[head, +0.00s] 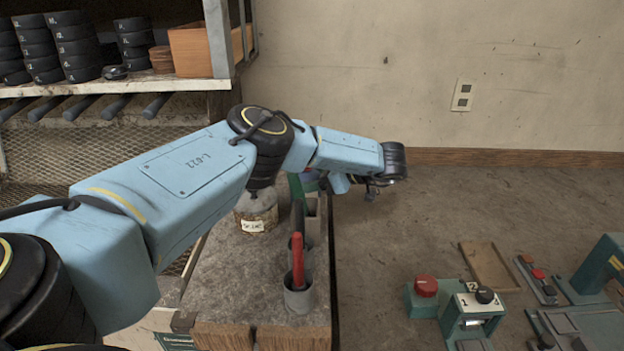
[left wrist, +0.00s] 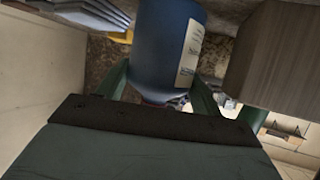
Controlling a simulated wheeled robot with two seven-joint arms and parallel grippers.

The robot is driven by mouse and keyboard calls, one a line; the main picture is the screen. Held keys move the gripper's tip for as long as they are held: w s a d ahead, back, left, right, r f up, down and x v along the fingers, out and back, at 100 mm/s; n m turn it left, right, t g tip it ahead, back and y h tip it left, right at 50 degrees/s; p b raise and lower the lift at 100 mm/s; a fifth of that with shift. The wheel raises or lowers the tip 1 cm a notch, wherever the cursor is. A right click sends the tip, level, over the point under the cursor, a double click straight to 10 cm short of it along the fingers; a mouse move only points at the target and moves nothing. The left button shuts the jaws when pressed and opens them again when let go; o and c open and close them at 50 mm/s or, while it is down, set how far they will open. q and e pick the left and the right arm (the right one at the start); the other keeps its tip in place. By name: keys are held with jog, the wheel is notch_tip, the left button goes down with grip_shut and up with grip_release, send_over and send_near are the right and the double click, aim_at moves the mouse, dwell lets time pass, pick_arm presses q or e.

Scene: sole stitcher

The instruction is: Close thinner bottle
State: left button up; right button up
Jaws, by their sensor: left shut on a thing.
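A blue bottle (left wrist: 165,45) with a pale printed label fills the upper middle of the left wrist view. The two green fingers of my left gripper (left wrist: 158,78) lie on either side of it and are shut on it. The bottle's lower end narrows and goes out of sight behind the gripper body. In the head view my left arm hides most of the gripper and what it holds. A clear jar or bottle (head: 257,212) with a white label stands on the bench, partly hidden under my arm; its top is hidden. My right gripper is not in view.
A grey cup (head: 299,298) with a red-handled tool (head: 297,258) stands near the front of the bench (head: 235,290). Shelves with black rolls (head: 75,45) are at the back left. Machine parts and a red button (head: 426,286) lie to the right. Open floor lies behind them.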

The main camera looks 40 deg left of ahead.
pick_arm(q)
jog(key=o, duration=1.9)
jog(key=shift+r, duration=0.2)
jog(key=v, duration=1.2)
jog(key=shift+p, duration=0.35)
